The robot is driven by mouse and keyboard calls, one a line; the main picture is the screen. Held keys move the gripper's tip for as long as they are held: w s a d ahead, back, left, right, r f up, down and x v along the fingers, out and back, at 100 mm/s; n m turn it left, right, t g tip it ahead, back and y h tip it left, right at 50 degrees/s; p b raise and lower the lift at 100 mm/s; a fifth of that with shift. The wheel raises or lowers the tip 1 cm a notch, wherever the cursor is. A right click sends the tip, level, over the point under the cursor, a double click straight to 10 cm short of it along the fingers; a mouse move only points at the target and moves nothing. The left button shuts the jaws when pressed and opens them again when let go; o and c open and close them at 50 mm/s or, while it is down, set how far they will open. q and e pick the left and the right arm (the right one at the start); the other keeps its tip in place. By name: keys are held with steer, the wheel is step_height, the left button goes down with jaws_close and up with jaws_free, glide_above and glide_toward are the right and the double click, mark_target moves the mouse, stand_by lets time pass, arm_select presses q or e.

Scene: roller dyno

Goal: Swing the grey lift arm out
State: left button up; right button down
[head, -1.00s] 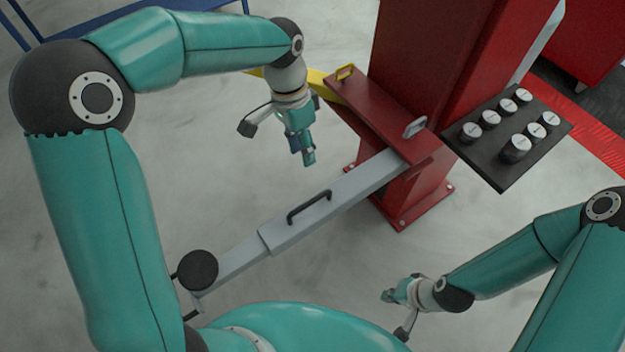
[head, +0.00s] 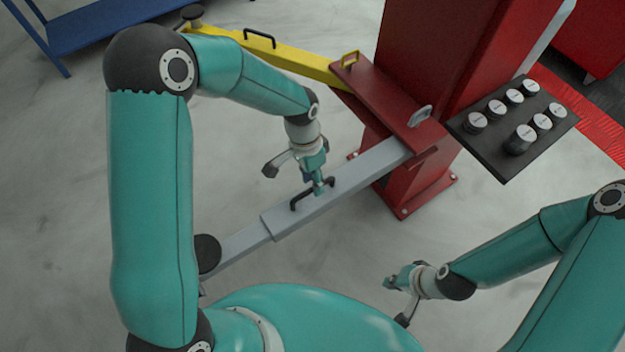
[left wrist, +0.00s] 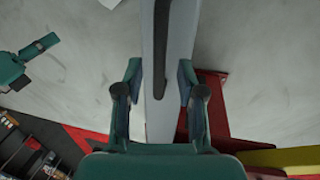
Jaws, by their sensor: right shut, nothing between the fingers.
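The grey lift arm (head: 362,177) runs diagonally from the red column (head: 435,60) down left to a round black pad (head: 207,253), partly hidden by my left arm. Its black handle (head: 297,199) stands on its top face. My left gripper (head: 319,188) is at the handle's right end. In the left wrist view my left gripper (left wrist: 160,92) is open, with the grey arm and the black handle (left wrist: 179,45) showing between its fingers. It is not closed on the handle; I cannot tell whether it touches. My right gripper (head: 393,283) is shut and empty, low over the floor.
A yellow lift arm (head: 290,58) reaches from the column to the upper left. Silver latch rings (head: 421,115) sit on the red bracket. A black tray (head: 487,158) with several round adapters is at the right. A blue bench (head: 85,28) stands upper left.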

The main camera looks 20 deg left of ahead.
arm_select(q)
steer(key=shift+s+d+f, duration=0.1)
steer(key=shift+f, duration=0.45)
jaws_close()
